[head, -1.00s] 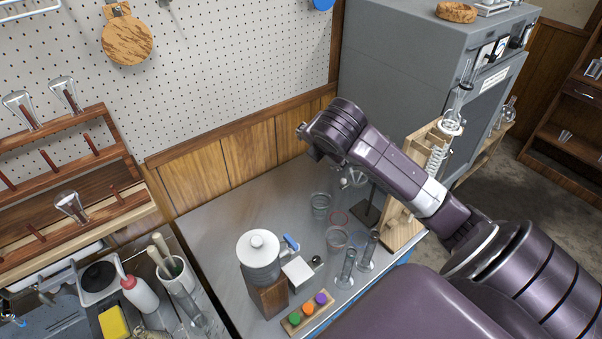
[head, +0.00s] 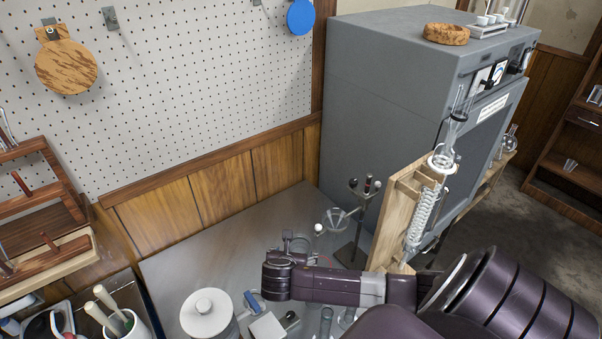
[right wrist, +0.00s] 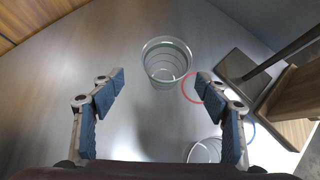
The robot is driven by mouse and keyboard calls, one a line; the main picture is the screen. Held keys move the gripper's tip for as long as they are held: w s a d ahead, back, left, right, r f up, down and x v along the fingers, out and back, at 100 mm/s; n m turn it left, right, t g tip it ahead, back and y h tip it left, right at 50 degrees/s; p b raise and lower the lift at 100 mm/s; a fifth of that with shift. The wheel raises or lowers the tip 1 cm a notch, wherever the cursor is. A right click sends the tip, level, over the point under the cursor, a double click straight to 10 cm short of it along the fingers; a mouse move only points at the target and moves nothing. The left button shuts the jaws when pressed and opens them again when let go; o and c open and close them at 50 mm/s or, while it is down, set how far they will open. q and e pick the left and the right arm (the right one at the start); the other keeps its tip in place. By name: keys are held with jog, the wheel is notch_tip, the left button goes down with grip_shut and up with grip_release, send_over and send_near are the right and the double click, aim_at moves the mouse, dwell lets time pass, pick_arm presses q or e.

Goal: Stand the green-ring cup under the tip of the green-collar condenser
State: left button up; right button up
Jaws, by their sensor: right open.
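My right gripper (head: 298,241) is low over the bench; in the right wrist view (right wrist: 160,86) its blue-padded fingers are wide apart and empty. A clear glass cup (right wrist: 166,64) stands upright just beyond the fingertips, between their lines. A second clear cup (right wrist: 205,152) is by the right finger, partly hidden. My left gripper is out of view.
A metal stand (head: 356,250) with a round glass piece (head: 337,219) is behind my gripper; its dark base (right wrist: 236,68) is right of the cup. A red ring (right wrist: 186,94) marks the bench. A white-lidded jar (head: 208,312) stands front left. Bench (head: 215,248) behind is bare.

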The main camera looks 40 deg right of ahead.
aim_at(301, 247)
jog(key=shift+w+d+f, duration=0.1)
jog(key=shift+w+f, duration=0.1)
jog(key=shift+d+f, duration=0.2)
jog(key=shift+w+d+f, duration=0.1)
jog(key=shift+d+f, duration=0.1)
jog(key=shift+d, duration=0.1)
jog(key=x, duration=0.4)
jog(key=shift+s+d+f+p, duration=0.1)
jog(key=shift+s+p, duration=0.1)
jog(key=shift+p, duration=0.15)
jog(key=shift+w+d+f, duration=0.2)
jog(key=shift+d+f, duration=0.1)
jog(key=shift+f, duration=0.05)
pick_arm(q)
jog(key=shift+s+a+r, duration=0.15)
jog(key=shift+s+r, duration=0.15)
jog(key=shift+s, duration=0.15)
pick_arm(e)
jog(key=shift+c, duration=0.2)
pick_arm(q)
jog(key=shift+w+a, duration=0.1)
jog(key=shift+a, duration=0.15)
pick_arm(e)
jog(key=c, duration=0.8)
jog(key=shift+c, duration=0.5)
